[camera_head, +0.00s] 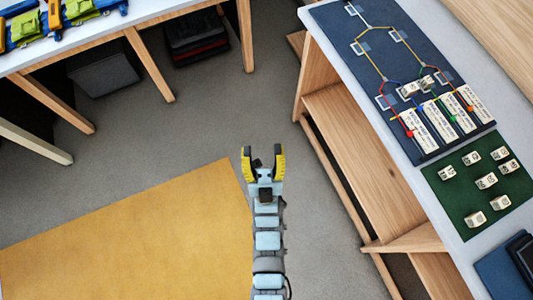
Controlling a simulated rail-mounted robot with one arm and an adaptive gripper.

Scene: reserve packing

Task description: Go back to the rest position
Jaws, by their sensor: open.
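My gripper (264,160) is open and empty in the head view. Its two yellow-and-black fingers stand apart, with nothing between them. It is over the grey floor (215,125), beside the upper right edge of a yellow mat (130,240). My arm runs straight down from it to the bottom edge of the picture. The gripper is apart from both tables.
At right, a white table (370,120) with wooden shelves bears a dark blue board (340,40) with cards and a green mat (450,205) with several white blocks. At upper left, another white table (110,30) holds green and blue items. Open floor lies between.

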